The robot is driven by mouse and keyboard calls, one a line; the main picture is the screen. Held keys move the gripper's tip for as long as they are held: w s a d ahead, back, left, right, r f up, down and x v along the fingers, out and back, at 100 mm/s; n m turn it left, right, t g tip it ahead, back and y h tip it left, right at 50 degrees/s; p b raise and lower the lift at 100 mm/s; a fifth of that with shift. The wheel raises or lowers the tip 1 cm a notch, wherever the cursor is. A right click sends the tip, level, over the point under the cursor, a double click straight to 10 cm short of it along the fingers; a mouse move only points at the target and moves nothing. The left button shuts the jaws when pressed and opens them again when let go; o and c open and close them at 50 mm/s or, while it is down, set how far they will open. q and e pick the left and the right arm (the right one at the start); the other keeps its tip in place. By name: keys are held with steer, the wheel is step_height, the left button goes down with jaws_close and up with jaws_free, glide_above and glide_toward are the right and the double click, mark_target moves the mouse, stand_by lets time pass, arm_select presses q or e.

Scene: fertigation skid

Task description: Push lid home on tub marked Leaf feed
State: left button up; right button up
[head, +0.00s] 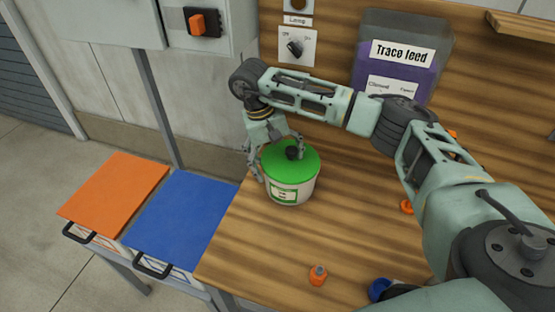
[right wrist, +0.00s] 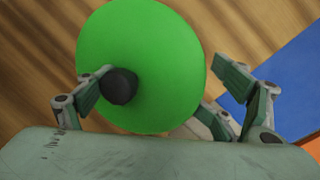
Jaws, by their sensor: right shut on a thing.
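The white tub (head: 290,190) stands upright near the left edge of the wooden worktop. Its green-bordered label is too small to read. The green lid (head: 300,165) with a dark knob (head: 292,153) sits on top; I cannot tell whether it is fully seated. My right gripper (head: 275,155) reaches it from the upper left. One finger is over the lid by the knob, the other outside the tub's left side. In the right wrist view the fingers straddle part of the lid (right wrist: 160,60), next to the knob (right wrist: 118,86). My left gripper is out of view.
An orange lid (head: 115,190) and a blue lid (head: 182,220) cover bins left of the worktop (head: 240,245). A Trace feed container (head: 400,75) stands at the back. Small orange pieces (head: 318,275) lie on the worktop. A lamp switch (head: 295,47) is behind.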

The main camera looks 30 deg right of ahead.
steer(key=o, duration=1.5)
steer(key=shift+s+d+f, duration=0.2)
steer(key=shift+s+f, duration=0.15)
steer(key=shift+f, duration=0.3)
steer(key=shift+o, duration=1.2)
steer(key=shift+w+d, duration=0.1)
steer(key=shift+d, duration=0.1)
steer(key=shift+r, duration=0.15)
steer(key=shift+p+v, duration=0.65)
steer(key=shift+v, duration=0.4)
steer(key=shift+r+p, duration=0.6)
steer(key=shift+r, duration=0.7)
steer(key=shift+r, duration=0.1)
step_height(320, 180, up, 9)
steer(key=p, duration=0.4)
steer(key=shift+p, duration=0.4)
